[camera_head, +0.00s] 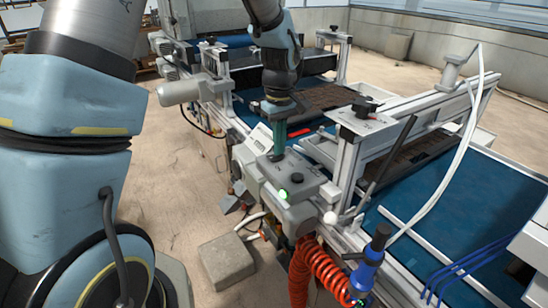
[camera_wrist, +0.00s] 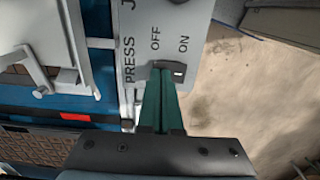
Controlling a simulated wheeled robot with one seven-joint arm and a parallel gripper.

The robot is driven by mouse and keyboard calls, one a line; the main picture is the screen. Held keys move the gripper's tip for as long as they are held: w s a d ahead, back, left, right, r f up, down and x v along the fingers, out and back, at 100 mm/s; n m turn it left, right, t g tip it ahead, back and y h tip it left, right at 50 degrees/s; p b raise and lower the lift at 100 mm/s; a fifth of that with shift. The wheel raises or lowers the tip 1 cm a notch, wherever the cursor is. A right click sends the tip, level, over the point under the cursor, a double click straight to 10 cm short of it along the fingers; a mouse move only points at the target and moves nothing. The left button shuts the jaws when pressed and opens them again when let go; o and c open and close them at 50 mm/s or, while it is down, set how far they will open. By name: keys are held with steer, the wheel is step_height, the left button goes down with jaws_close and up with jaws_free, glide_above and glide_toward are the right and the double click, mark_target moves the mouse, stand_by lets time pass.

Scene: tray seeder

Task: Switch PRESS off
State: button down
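The PRESS switch (camera_wrist: 179,74) is a small dark switch on a light grey panel (camera_wrist: 140,50) in the wrist view. The panel is lettered PRESS, OFF and ON, and a small white mark shows at the switch's ON end. My gripper (camera_wrist: 160,76) has green fingers held together, with nothing seen between them. Their tips overlap the OFF end of the switch and hide it; I cannot tell whether they touch. In the head view my gripper (camera_head: 279,152) points down at the grey control box (camera_head: 258,142), where the switch itself is hidden.
A green lamp (camera_head: 283,194) and a black knob (camera_head: 297,178) are on the nearer grey housing. Metal rails and a blue conveyor belt (camera_head: 470,220) lie to the right. A coiled red hose (camera_head: 325,268) hangs below. Bare floor (camera_head: 170,165) is open to the left.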

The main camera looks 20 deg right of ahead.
steer(key=shift+r+p, duration=2.75)
steer(key=shift+r, duration=0.7)
steer(key=s+a+r+m, duration=0.1)
steer(key=s+a, duration=0.1)
steer(key=a, duration=1.3)
steer(key=s+a+r+m+t, duration=0.1)
steer(key=s+a+m, duration=0.1)
steer(key=a, duration=1.3)
steer(key=shift+r+t+b, duration=0.25)
steer(key=shift+t+b, duration=0.05)
